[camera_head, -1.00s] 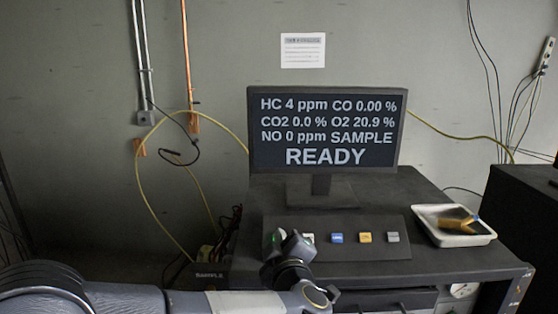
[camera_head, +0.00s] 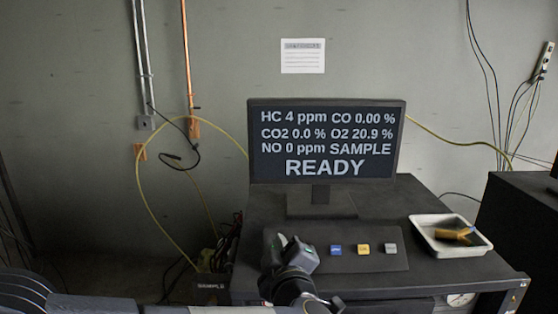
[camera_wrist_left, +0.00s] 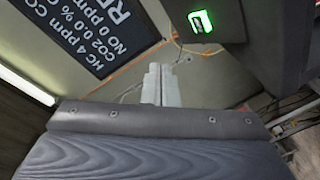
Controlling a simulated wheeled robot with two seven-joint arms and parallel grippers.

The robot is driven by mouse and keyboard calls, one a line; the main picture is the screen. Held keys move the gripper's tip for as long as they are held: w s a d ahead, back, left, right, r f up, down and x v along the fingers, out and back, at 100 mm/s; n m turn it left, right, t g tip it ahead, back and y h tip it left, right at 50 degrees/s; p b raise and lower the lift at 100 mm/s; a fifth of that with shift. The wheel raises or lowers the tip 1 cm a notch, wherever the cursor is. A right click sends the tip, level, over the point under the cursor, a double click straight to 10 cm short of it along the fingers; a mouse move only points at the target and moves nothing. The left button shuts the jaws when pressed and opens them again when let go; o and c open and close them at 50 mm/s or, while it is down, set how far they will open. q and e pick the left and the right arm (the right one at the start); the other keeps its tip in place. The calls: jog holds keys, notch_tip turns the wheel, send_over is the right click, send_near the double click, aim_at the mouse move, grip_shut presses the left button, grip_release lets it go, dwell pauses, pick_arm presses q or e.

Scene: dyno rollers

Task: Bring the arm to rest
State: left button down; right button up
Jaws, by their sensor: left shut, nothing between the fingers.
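My left gripper (camera_head: 284,240) is at the lower middle of the head view, in front of the left end of the button panel (camera_head: 385,264). Its fingers are shut and empty, pointing up. In the left wrist view, the closed grey fingers (camera_wrist_left: 160,84) stand side by side against the wall, with the monitor at the upper left. My left arm comes in along the bottom left edge of the head view. My right gripper is not in view.
A monitor (camera_head: 325,140) reading READY stands on a dark bench (camera_head: 410,200). Blue (camera_head: 336,249), yellow (camera_head: 363,249) and grey (camera_head: 390,249) buttons show on the panel. A white tray (camera_head: 425,222) holds a yellow-brown tool (camera_head: 452,235). Hoses and cables hang on the wall.

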pick_arm(q)
jog(key=s+a+r+m+g+h, duration=0.1)
jog(key=s+a+r+m+h, duration=0.15)
jog(key=a+m+h, duration=0.5)
jog(key=s+a+f+m+g, duration=0.1)
jog(key=s+a+f+g, duration=0.2)
jog(key=s, duration=0.5)
jog(key=s+a+f+g+y, duration=0.1)
jog(key=s+a+f+g, duration=0.2)
jog(key=s+a+f, duration=0.3)
jog(key=s+a+f+m+g, duration=0.1)
jog(key=s+a+f+g, duration=0.3)
jog(key=s+f, duration=0.4)
jog(key=s, duration=0.2)
jog(key=shift+s+a+m, duration=0.25)
jog(key=shift+s+m, duration=0.1)
jog(key=shift+s, duration=0.05)
